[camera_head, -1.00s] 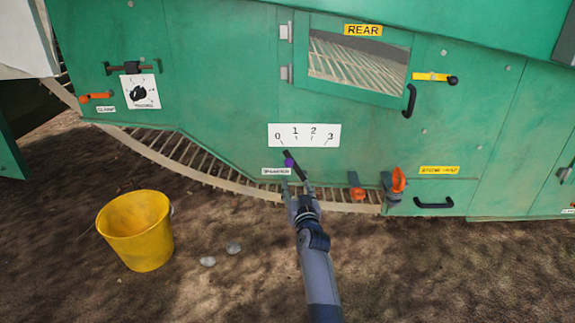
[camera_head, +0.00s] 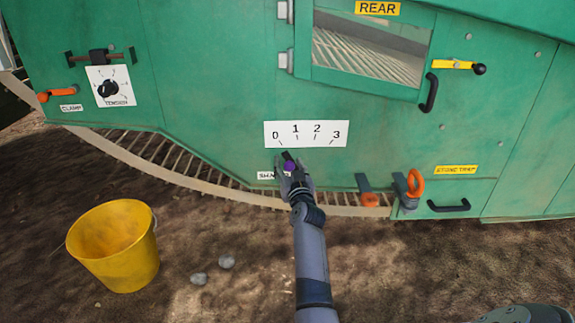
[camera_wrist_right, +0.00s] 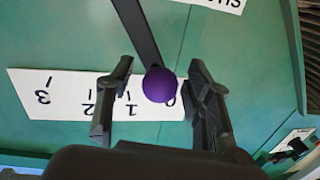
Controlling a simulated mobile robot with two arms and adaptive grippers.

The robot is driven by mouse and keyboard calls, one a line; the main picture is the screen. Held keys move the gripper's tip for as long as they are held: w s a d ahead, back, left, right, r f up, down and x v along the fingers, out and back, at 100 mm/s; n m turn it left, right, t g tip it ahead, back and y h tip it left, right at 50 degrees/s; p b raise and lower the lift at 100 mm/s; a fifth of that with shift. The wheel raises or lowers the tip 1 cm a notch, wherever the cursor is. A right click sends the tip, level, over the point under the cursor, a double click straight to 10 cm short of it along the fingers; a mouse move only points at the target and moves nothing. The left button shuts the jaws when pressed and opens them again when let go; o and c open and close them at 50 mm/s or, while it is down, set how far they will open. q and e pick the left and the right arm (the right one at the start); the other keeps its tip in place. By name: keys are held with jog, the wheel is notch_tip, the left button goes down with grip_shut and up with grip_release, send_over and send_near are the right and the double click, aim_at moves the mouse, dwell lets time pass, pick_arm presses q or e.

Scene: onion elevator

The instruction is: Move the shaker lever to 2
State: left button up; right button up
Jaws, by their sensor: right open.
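The shaker lever (camera_head: 286,155) is a dark bar with a purple knob (camera_head: 290,166), below the left part of the white 0–3 scale plate (camera_head: 306,143). In the right wrist view, upside down, the lever (camera_wrist_right: 137,32) and its knob (camera_wrist_right: 159,86) show before the 0–1 side of the plate (camera_wrist_right: 65,98). The exact setting is hard to read. My right gripper (camera_head: 292,172) is open at the knob. Its fingers (camera_wrist_right: 161,68) stand on either side of the knob with visible gaps. It partly covers the shaker label (camera_head: 265,175). My left gripper is out of view.
Orange-handled levers (camera_head: 368,198) are right of my right arm, near a black handle (camera_head: 450,207). A dial (camera_head: 108,88) and orange clamp handle (camera_head: 57,92) are at left. A yellow bucket (camera_head: 115,250) and two stones (camera_head: 226,262) are on the soil.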

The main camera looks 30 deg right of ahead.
jog(key=shift+c, duration=0.2)
grip_shut()
dwell(0.4)
